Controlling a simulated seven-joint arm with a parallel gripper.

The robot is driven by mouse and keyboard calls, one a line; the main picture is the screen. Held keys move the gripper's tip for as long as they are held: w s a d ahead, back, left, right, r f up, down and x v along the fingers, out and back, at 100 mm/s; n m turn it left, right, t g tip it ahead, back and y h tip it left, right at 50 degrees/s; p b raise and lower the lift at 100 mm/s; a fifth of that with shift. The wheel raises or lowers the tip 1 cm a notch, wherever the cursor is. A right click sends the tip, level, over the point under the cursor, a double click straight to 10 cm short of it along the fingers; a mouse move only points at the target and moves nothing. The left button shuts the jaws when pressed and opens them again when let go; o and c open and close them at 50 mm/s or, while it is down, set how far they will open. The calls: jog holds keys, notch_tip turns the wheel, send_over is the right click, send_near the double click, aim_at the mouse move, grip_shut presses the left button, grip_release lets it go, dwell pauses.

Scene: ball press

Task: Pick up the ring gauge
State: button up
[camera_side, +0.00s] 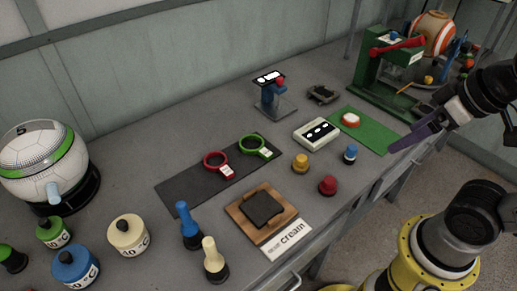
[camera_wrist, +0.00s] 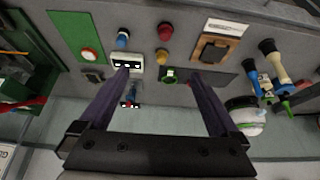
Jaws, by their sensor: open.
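Two ring gauges lie on a dark mat (camera_side: 182,190) in the side view: a red ring gauge (camera_side: 207,164) and a green ring gauge (camera_side: 247,151) to its right. Each has a pale label on its handle. In the wrist view the green ring gauge (camera_wrist: 169,76) shows between the fingertips but far beyond them; the red one is hard to make out there. My gripper (camera_side: 408,141) is at the right of the side view, well away from both rings. Its purple fingers (camera_wrist: 157,76) are wide apart with nothing between them.
A white box (camera_side: 318,133), a yellow knob (camera_side: 300,163), a red knob (camera_side: 327,185) and a blue stand (camera_side: 272,98) stand near the rings. A green press (camera_side: 371,72) is at the back right. A wooden board (camera_side: 238,213) lies in front of the mat.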

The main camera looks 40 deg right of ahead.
jog(key=w+a+r+n, duration=0.1)
jog(key=w+r+n, duration=0.3)
jog(key=w+n, duration=0.25)
jog(key=w+r+n, duration=0.4)
jog(key=w+n, duration=0.2)
jog(key=w, duration=0.2)
jog(key=n+g, duration=0.5)
jog(key=n, duration=0.1)
send_over(265, 151)
notch_tip(265, 151, down, 17)
jog(key=shift+n+g, duration=0.25)
jog(key=shift+g, duration=0.05)
jog(key=f, duration=1)
jog(key=shift+s+a+f, duration=0.25)
jog(key=shift+s+a, duration=0.05)
jog(key=shift+w+d+f, duration=0.15)
jog(key=shift+f, duration=1.35)
jog(key=shift+w+d+f, duration=0.1)
jog(key=shift+w+f, duration=0.05)
jog(key=shift+f, duration=1.35)
jog(key=c, duration=1.5)
